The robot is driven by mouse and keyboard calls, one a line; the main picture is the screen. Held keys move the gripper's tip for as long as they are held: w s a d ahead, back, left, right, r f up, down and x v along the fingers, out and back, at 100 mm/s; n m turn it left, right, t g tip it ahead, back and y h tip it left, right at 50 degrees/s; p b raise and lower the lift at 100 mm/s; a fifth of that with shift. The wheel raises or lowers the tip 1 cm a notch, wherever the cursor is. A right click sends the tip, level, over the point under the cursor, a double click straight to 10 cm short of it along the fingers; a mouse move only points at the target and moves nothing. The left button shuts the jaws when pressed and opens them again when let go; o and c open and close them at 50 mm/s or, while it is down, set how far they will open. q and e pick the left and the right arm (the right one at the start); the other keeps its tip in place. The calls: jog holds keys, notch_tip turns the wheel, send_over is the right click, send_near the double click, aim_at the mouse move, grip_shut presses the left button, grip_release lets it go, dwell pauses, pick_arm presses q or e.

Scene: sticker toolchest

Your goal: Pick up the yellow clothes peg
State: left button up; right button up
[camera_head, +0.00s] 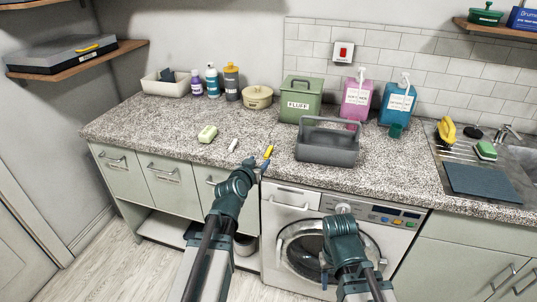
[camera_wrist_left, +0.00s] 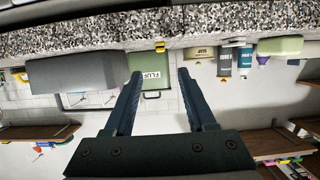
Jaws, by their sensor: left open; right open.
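The yellow clothes peg (camera_head: 268,151) lies on the speckled worktop near its front edge, left of the grey tool caddy (camera_head: 325,150). In the left wrist view, which is upside down, the yellow peg (camera_wrist_left: 160,46) is centred just beyond the fingertips. My left gripper (camera_head: 260,167) is at the counter's front edge, just short of the peg and apart from it. Its two fingers (camera_wrist_left: 160,74) are open with nothing between them. My right gripper (camera_head: 325,262) hangs low in front of the washing machine, open, its fingers small and partly hidden by the arm.
A white small object (camera_head: 233,145) and a green soap-like block (camera_head: 207,133) lie left of the peg. Behind stand a green FLUFF box (camera_head: 300,99), a round tin (camera_head: 257,97) and bottles. The worktop's front edge (camera_head: 180,158) is close to my left gripper.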

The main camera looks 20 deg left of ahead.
aim_at(268, 152)
pick_arm(q)
jog(key=b+x, duration=0.1)
jog(key=x, duration=0.5)
jog(key=shift+f, duration=0.1)
jog(key=b+x, duration=0.2)
jog(key=x, duration=0.3)
jog(key=shift+w+f, duration=0.1)
jog(key=shift+f, duration=0.05)
jog(key=shift+a, duration=0.1)
grip_shut()
